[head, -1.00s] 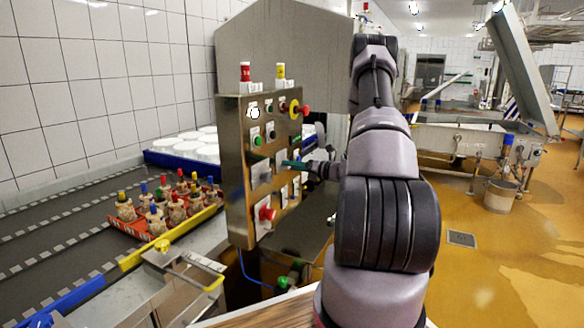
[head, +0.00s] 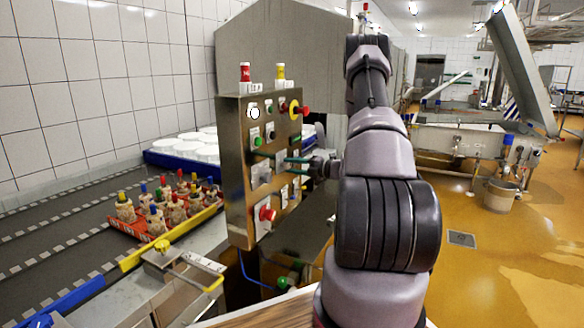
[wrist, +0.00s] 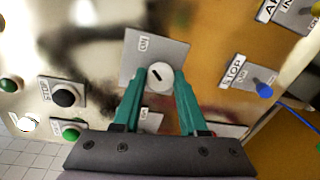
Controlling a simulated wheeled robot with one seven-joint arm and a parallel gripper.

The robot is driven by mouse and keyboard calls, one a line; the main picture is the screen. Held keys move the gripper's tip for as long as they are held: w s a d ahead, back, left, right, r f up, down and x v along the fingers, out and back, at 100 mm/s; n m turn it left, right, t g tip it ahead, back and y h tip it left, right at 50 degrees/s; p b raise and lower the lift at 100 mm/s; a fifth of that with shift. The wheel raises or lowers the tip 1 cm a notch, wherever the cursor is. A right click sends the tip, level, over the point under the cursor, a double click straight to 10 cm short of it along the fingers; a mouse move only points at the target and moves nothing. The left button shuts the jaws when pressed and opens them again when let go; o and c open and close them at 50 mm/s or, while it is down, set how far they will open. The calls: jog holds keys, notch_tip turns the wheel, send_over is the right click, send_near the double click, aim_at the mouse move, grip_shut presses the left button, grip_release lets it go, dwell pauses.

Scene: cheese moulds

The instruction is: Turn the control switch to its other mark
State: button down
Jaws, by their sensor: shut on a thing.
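The control switch is a round white knob (wrist: 160,76) with a short dark line on its face. It sits on a grey square plate (wrist: 140,50) with a small label that is hard to read. In the wrist view the plate looks tilted. My gripper (wrist: 160,84) has its two green fingers on either side of the knob, shut on it. In the head view my gripper (head: 284,161) reaches the front of the steel control panel (head: 234,170) from the right, with one finger above the other. There the knob is hidden or too small to make out.
In the head view, a red emergency button (head: 304,110) sticks out above my gripper and a red knob (head: 266,213) below.

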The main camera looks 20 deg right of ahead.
dwell(0.4)
jog(key=shift+c, duration=2.2)
grip_release()
jog(key=shift+d, duration=0.1)
jog(key=v, duration=1)
jog(key=shift+s+d, duration=0.25)
jog(key=shift+s, duration=0.1)
